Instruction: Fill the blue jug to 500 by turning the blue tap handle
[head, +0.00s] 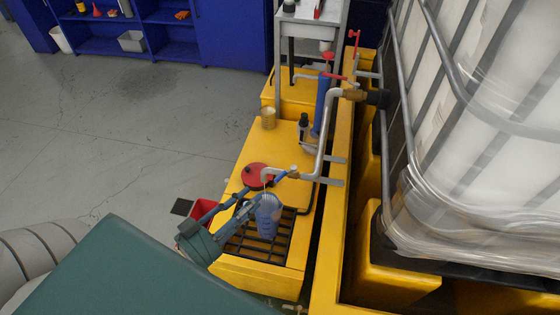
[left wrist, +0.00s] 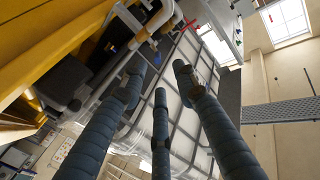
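The blue jug (head: 268,216) stands upright on a black grate (head: 252,247) set in a yellow base. Its scale and fill level are too small to read. A grey pipe (head: 333,118) comes down to a tap above the jug. A short blue piece, apparently the tap handle (head: 283,175), shows by the pipe end, partly mixed with my fingers. My left gripper (head: 266,184) reaches in from the lower left, near the handle and above the jug. In the left wrist view its three fingers (left wrist: 159,72) are spread with nothing between them. My right gripper is not seen.
A red round object (head: 257,175) and a tan can (head: 268,118) are on the yellow base. A large wrapped white tank (head: 480,130) stands at the right. Blue shelves (head: 165,35) are at the back; grey floor lies open at the left.

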